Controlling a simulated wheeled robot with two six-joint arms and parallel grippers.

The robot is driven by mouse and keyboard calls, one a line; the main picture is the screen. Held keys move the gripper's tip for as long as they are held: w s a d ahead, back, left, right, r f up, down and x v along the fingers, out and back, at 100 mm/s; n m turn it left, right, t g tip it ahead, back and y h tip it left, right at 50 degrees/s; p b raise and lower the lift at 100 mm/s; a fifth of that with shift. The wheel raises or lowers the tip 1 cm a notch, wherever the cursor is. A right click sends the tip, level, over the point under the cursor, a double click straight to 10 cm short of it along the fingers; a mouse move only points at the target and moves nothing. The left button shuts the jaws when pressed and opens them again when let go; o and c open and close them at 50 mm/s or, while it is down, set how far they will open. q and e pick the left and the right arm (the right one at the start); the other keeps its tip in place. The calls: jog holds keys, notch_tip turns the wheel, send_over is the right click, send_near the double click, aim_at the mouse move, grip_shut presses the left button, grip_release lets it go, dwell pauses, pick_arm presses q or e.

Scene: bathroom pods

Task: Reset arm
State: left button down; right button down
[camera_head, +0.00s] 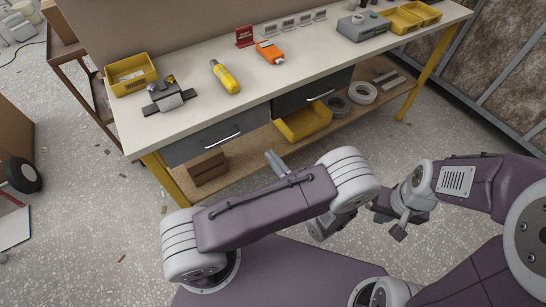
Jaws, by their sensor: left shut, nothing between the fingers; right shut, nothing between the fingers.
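My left arm comes in from the left and folds at its elbow. Its gripper (273,159) shows only as a slim grey tip behind the purple arm link, in front of the workbench's lower shelf. Most of that gripper is hidden by the link. It looks shut and empty. My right arm comes in from the right. Its gripper (398,233) hangs low over the speckled floor, just right of my left elbow, pointing downward. It is shut and empty. Both grippers are apart from the bench and its objects.
A workbench (200,118) with yellow legs stands ahead. The speckled floor (90,215) is mostly clear.

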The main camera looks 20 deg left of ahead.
pick_arm(q)
jog(key=shift+w+f, duration=0.1)
jog(key=shift+w, duration=0.05)
jog(key=a+r+n+g+y, duration=0.2)
jog(key=a+r+n+g, duration=0.65)
jog(key=a, duration=0.35)
jog(key=s+a+n+g+h, duration=0.4)
jog(key=s+a+n+g, duration=0.15)
jog(key=s+n, duration=0.35)
jog(key=s+d+f+n+g+h, duration=0.1)
jog(key=s+d+f+n+h, duration=0.25)
jog(key=s+h, duration=0.3)
jog(key=w+d+n+t+h+p, duration=0.2)
jog(key=w+d+n+t+h, duration=0.35)
jog(key=d, duration=0.55)
notch_tip(320, 180, up, 12)
jog(key=p, duration=1.2)
jog(key=shift+a+f+g, duration=0.15)
jog(key=shift+a+g, duration=0.05)
jog(key=shift+g, duration=0.25)
